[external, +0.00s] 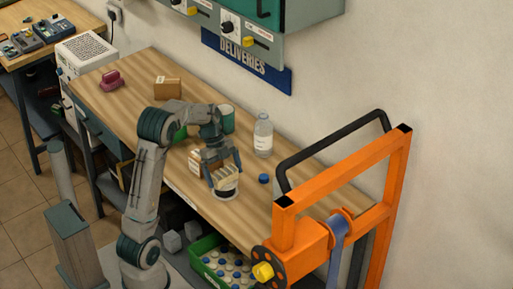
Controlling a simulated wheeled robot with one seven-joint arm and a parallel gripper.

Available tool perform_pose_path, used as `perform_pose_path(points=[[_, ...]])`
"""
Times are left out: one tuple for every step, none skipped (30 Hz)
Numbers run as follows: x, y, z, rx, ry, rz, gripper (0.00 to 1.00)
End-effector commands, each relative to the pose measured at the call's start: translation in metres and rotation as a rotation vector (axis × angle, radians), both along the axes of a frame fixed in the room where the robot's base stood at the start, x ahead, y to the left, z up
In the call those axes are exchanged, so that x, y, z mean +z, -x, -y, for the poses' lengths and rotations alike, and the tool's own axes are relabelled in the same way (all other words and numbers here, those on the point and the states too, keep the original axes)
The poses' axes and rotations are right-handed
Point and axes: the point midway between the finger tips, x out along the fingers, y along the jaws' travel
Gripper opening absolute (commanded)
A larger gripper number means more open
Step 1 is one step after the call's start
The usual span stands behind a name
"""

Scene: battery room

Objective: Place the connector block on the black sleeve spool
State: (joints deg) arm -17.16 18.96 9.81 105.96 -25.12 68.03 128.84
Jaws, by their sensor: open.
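My gripper (226,180) points down over the workbench, its jaws open around a pale cream block. This looks like the connector block (224,172). Just below it is a round piece with a dark band and a whitish lower flange, which looks like the black sleeve spool (225,193), standing on the bench near its front edge. The block appears to sit on top of the spool, between the fingers. The fingers partly cover both, and I cannot tell whether they touch the block.
A small carton (194,162) stands close left of my gripper. A brown box (167,88) and a maroon object (110,80) lie farther back. An orange frame (398,170) stands at right.

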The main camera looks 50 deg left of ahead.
Motion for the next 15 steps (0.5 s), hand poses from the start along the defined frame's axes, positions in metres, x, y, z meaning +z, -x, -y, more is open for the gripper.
perform_pose_path(points=[[0.002,0.000,0.000,0.000,0.000,0.000,1.00],[0.003,0.000,0.000,0.000,0.000,0.000,1.00],[0.006,0.000,0.000,0.000,0.000,0.000,1.00],[0.008,0.000,-0.002,0.001,-0.001,0.003,1.00],[0.012,-0.001,-0.004,0.001,-0.001,0.003,1.00],[0.019,-0.001,-0.007,0.001,-0.002,0.004,1.00],[0.025,-0.001,-0.010,-0.001,-0.001,0.004,1.00],[0.031,-0.001,-0.012,0.001,-0.002,0.004,1.00],[0.039,-0.001,-0.016,0.002,-0.002,0.004,1.00],[0.046,-0.001,-0.019,0.002,-0.002,0.005,1.00],[0.052,-0.001,-0.021,0.002,-0.002,0.005,1.00],[0.061,-0.001,-0.024,0.002,-0.002,0.005,1.00],[0.067,-0.001,-0.027,0.002,-0.002,0.004,1.00],[0.073,-0.001,-0.030,0.002,-0.002,0.004,1.00],[0.080,-0.001,-0.033,0.001,-0.002,0.003,1.00]])
